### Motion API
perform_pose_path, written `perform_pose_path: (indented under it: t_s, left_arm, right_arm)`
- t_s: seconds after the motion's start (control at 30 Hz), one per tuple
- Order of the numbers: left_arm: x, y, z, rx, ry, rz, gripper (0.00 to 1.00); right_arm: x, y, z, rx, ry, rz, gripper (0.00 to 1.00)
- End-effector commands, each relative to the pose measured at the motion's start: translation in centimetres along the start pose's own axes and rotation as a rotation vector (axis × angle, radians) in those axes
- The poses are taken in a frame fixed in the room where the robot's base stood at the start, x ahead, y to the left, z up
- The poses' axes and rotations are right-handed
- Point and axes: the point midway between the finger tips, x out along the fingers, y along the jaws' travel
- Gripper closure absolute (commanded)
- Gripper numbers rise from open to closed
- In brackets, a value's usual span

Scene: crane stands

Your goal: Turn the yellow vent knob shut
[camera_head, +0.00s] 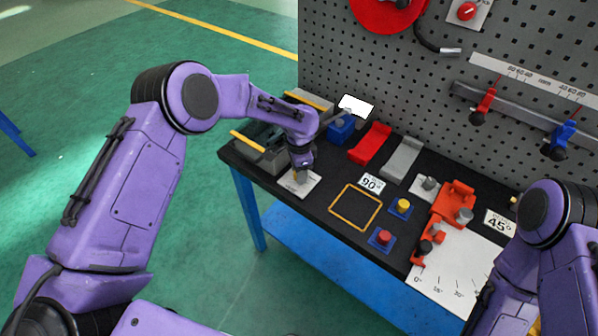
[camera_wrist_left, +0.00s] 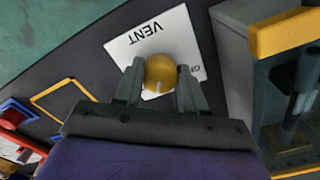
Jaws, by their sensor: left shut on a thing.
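The yellow vent knob (camera_wrist_left: 160,72) sits on a white plate (camera_wrist_left: 186,30) lettered VENT in the left wrist view. My left gripper (camera_wrist_left: 160,90) is shut on the knob, one finger on each side of it. A pale mark shows on the knob's near face. In the head view my left gripper (camera_head: 299,177) points down over the white plate (camera_head: 313,184) at the left end of the bench, and hides most of the knob. My right arm is at the right edge of the head view; its gripper cannot be made out.
A grey bin with a yellow edge (camera_head: 247,141) stands close beside the plate. A blue block (camera_head: 341,131), a red holder (camera_head: 371,144) and a yellow square outline (camera_head: 355,207) lie nearby. Yellow (camera_head: 403,205) and red (camera_head: 384,237) buttons stand to the right. The pegboard (camera_head: 420,80) rises behind.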

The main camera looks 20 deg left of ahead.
Motion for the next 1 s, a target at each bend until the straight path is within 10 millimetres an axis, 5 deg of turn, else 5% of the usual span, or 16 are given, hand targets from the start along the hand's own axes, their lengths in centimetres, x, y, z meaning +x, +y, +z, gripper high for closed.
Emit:
perform_pose_path:
  t_s: [0.9,0.93,1.0]
  left_arm:
    - [-0.01,0.05,-0.09,0.179,0.002,0.0,0.91]
    - [-0.01,0.05,-0.09,0.179,0.002,0.0,0.57]
    - [-0.01,0.05,-0.08,0.179,0.002,0.0,0.35]
  right_arm:
    - [0.32,-0.03,0.13,0.0,0.0,0.0,0.62]
    - [0.32,-0.03,0.13,0.0,0.0,0.0,0.62]
    - [0.32,-0.03,0.13,0.0,0.0,0.0,0.62]
